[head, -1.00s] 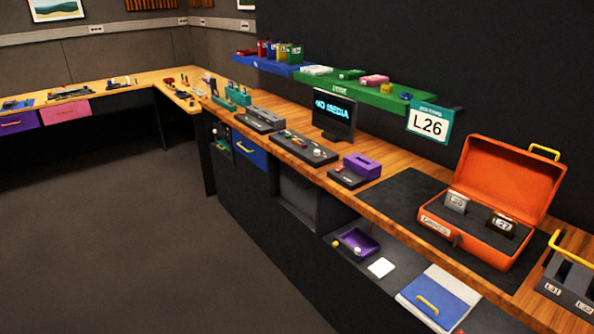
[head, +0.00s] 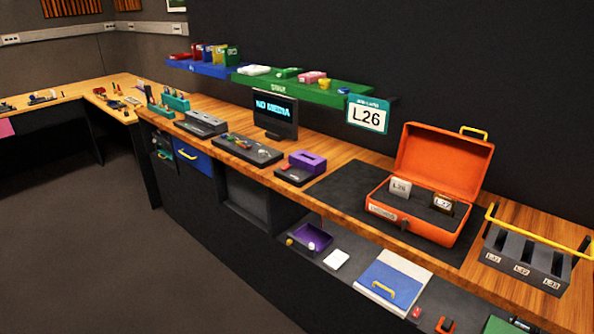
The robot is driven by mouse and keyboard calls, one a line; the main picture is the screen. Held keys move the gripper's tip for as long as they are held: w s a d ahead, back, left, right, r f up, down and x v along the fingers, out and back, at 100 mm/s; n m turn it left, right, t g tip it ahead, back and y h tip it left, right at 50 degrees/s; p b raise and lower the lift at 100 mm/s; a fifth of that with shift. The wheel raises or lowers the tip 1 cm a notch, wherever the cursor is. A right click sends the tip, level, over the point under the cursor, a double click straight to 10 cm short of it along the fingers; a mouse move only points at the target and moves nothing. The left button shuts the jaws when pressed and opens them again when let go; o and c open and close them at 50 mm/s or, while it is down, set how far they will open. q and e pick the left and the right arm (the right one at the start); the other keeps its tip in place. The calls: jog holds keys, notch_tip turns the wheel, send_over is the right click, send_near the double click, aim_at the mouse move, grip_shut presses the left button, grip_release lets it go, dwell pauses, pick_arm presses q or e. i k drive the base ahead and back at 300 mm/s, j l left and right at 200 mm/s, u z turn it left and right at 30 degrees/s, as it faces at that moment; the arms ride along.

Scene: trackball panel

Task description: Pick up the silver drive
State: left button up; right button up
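A silver drive (head: 400,188) with a label reading L26 or similar stands upright in the left part of the open orange case (head: 404,228). A darker drive (head: 442,204), brown-black with a white label, stands to its right in the same case. The case rests on a dark mat on the wooden counter, its lid tilted back. Neither of my grippers shows in the head view.
A dark caddy (head: 525,262) with a yellow handle and labelled slots stands right of the case. A monitor (head: 275,116) reading NO MEDIA and a purple block device (head: 302,166) stand to the left. An L26 sign (head: 367,114) hangs behind. The dark mat (head: 340,190) left of the case is bare.

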aim_at(400, 187)
jog(key=i+l+z, duration=0.35)
jog(key=i+z, duration=0.75)
jog(key=i+l, duration=0.05)
jog(key=i, duration=0.05)
